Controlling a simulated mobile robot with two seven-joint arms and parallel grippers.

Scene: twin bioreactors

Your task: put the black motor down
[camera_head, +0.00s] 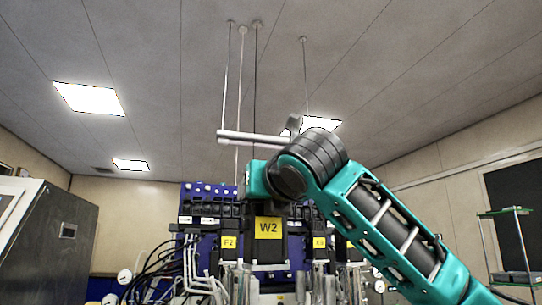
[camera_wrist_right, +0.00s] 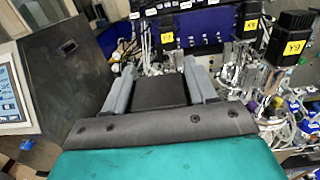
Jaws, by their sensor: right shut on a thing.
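The black motor (camera_head: 268,248) with a yellow W2 label is in the middle of the head view, upright, directly below my right wrist. In the right wrist view its plain black top (camera_wrist_right: 160,93) lies between the two grey fingers of my right gripper (camera_wrist_right: 158,68), which is shut on it. The fingers are hard to make out in the head view. The motor's lower end is in front of metal and glass parts; I cannot tell whether it touches anything. My left gripper is in neither view.
Other black motors with yellow labels stand behind, one at left (camera_head: 229,243) and one at right (camera_head: 319,243); another (camera_wrist_right: 293,38) is at the right wrist view's right. A blue panel (camera_head: 205,192) backs them. A dark cabinet (camera_head: 62,245) stands left, with cables and tubes beside it.

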